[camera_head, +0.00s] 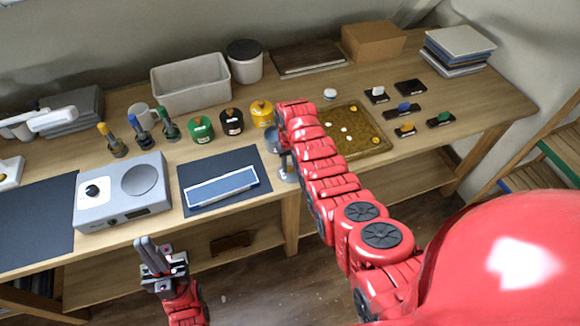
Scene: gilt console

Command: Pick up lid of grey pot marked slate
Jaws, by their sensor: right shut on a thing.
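No grey pot marked slate shows clearly, and I can read no pot labels. Green (201,131), black (232,122) and yellow (261,114) lidded pots stand in a row on the table. My right arm reaches over the table just right of the yellow pot and hides what is behind it. A dark grey rounded thing (271,141) shows at this arm's left edge, with a lighter grey part below; I cannot tell whether it is the lid. My right fingertips are hidden there. My left gripper (146,242) is empty in front of the table, its fingers close together.
A grey box with a dial (122,192) and a dark mat with a blue-white panel (222,188) lie at the front. A pale bin (191,85) stands behind the pots. A brown tray (368,143) and small blocks lie right of my right arm.

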